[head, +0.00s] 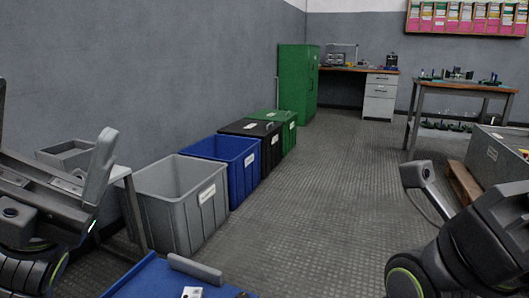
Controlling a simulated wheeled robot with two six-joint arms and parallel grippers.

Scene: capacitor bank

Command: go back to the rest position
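My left gripper (52,128) is at the left edge of the head view. A long grey finger stands up on its right side and a dark finger is cut by the picture edge, with a wide empty gap between them. It appears open, in front of a small side table. My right gripper (420,178) is at the lower right, above the floor. Only one grey finger shows clearly; the rest is hidden or out of the picture, so its opening cannot be told. I see nothing held in it.
Grey (172,205), blue (222,160), black (253,134) and green (277,124) bins line the left wall. A green cabinet (298,83) and desk (348,70) stand behind. A workbench (458,88) and grey box (492,152) are right. The middle floor is clear. A blue surface (150,282) is below.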

